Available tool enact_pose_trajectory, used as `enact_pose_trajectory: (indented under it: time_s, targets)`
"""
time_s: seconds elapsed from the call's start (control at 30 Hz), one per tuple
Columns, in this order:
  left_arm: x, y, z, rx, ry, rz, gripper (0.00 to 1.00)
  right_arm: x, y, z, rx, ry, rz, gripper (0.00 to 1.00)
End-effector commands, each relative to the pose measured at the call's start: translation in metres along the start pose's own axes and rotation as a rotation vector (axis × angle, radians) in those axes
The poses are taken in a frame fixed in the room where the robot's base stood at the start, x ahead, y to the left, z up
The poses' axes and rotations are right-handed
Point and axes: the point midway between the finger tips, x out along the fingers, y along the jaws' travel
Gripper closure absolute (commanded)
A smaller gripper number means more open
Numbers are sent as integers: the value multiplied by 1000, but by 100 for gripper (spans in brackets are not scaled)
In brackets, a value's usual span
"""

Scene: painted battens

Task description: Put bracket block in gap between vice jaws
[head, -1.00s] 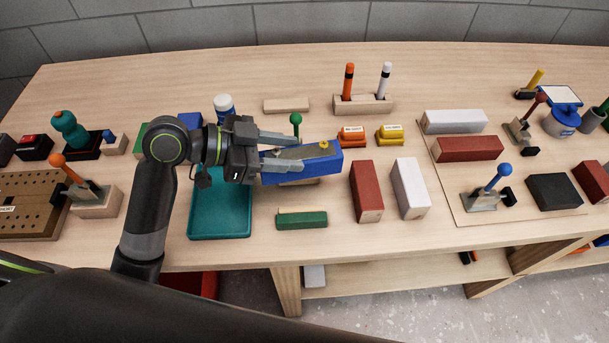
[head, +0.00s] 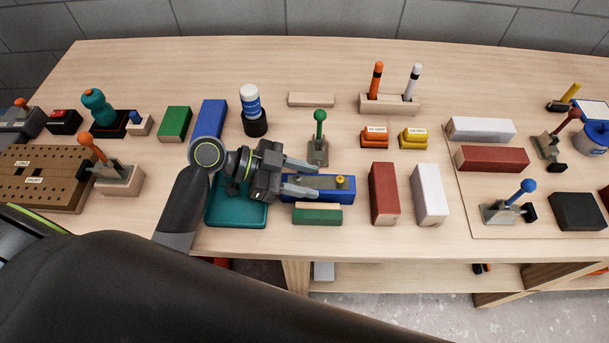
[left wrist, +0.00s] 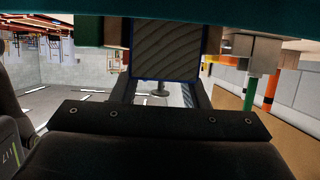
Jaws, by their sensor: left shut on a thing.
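My left gripper (head: 312,180) is shut on a blue block (head: 322,196) with a yellow knob on its top, near the front of the bench. In the left wrist view, a wood-grain end face with blue edges (left wrist: 165,50) shows between the fingers. A green block (head: 318,217) lies just in front of the blue block, with a pale wooden strip (head: 318,206) showing between them. I cannot tell whether the blue block touches it or the bench. I cannot clearly make out vice jaws; part of what lies under the block is hidden. My right gripper is not in view.
A teal tray (head: 237,217) is under my left arm. A green-handled clamp (head: 318,150) stands just behind the held block. A red block (head: 384,194) and a white block (head: 429,194) stand to the right. Behind is a pen holder (head: 390,104).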

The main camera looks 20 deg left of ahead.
Motion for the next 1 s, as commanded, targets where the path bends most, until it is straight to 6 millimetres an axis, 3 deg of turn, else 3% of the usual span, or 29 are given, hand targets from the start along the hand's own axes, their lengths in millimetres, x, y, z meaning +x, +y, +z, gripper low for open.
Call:
enact_pose_trajectory:
  time_s: [0.3, 0.33, 0.47, 0.83, 1.0]
  targets:
    - [2, 0, 3, 1, 2, -1, 92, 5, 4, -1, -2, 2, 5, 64]
    - [1, 0, 2, 0, 1, 0, 55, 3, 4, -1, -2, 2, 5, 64]
    - [1, 0, 2, 0, 1, 0, 38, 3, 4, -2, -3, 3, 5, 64]
    - [-1, 0, -2, 0, 1, 0, 38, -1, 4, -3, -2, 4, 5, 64]
    - [-13, -1, 2, 2, -3, -2, 38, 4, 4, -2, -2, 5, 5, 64]
